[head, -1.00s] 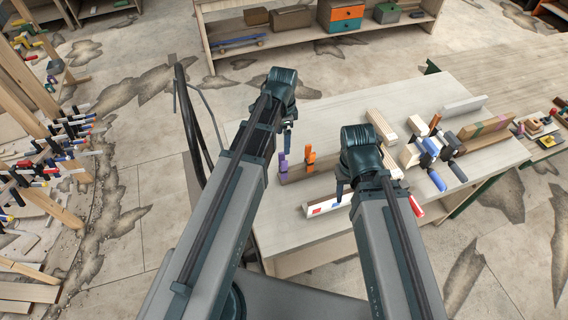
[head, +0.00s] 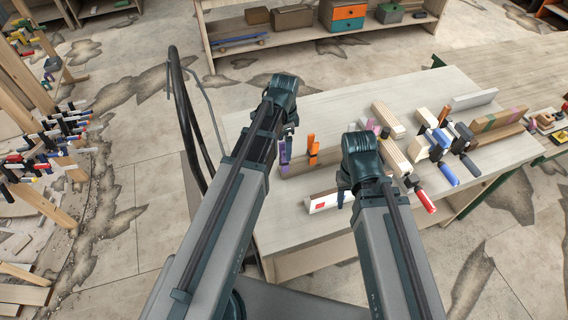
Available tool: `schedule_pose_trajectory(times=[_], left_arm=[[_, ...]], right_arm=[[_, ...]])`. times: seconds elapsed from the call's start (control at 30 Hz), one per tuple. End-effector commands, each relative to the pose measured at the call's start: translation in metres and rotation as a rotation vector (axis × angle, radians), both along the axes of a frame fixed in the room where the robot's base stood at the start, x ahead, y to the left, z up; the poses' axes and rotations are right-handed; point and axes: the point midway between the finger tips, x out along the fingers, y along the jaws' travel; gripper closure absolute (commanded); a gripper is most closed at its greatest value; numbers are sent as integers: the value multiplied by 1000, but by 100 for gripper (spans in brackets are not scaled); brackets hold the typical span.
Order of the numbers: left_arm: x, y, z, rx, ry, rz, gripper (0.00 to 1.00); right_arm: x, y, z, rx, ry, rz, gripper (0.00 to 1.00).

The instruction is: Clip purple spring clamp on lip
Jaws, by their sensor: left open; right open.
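A purple spring clamp (head: 284,153) stands at the left end of a low brown strip (head: 298,166) on the workbench. My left gripper (head: 289,131) is open, just above and beside the purple clamp; its fingers are small and partly hidden by its wrist, and I cannot tell whether they touch the clamp. My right gripper (head: 342,196) is open, pointing down beside a white bar with a red mark (head: 322,201). I cannot tell which edge is the lip.
Orange clamps (head: 313,149) stand right of the purple one. Pale wooden blocks (head: 387,120), black-and-blue clamps (head: 444,168) and a red-handled clamp (head: 425,201) crowd the workbench (head: 505,155) on the right. The bench's left back area is clear.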

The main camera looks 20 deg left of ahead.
Motion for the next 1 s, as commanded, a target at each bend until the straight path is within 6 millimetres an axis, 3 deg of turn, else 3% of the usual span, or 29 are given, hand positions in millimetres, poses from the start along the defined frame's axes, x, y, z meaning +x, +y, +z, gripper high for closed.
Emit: schedule_pose_trajectory(times=[0.17, 0.5, 0.8, 0.83, 1.0], left_arm=[[-3, 0, -11, 0, 0, 0, 5], [-8, -2, -50, 0, 0, 0, 5], [-8, -1, -51, 0, 0, 0, 5], [-8, -1, -51, 0, 0, 0, 7], [-8, -1, -51, 0, 0, 0, 37]], right_arm=[[0, 0, -11, 0, 0, 2, 50], [0, 0, -50, -2, 0, 10, 50], [0, 0, -51, -2, 1, 12, 50], [0, 0, -51, -2, 1, 12, 50], [0, 0, -51, -2, 1, 12, 50]])
